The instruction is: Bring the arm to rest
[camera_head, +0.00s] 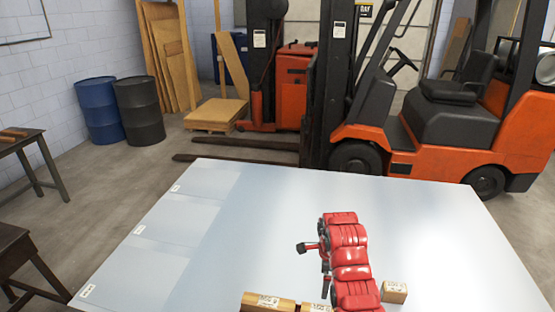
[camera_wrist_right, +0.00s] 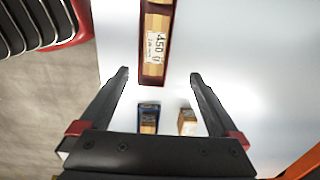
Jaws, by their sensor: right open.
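My right arm, red and segmented, reaches over the pale table (camera_head: 300,190) in the head view. Its dark gripper (camera_head: 312,258) shows small at the arm's left side. In the right wrist view the right gripper (camera_wrist_right: 158,76) is open, its two dark fingers apart with nothing gripped between them. A wooden block labelled 450 (camera_wrist_right: 157,25) with red edges lies ahead, near the fingertips. My left gripper is not in view.
Labelled wooden blocks lie near the front edge: a long one (camera_head: 268,302), a shorter one (camera_head: 315,307) and one right of the arm (camera_head: 394,291). Marked panels line the table's left side. An orange forklift (camera_head: 400,130) stands behind. The table's middle is clear.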

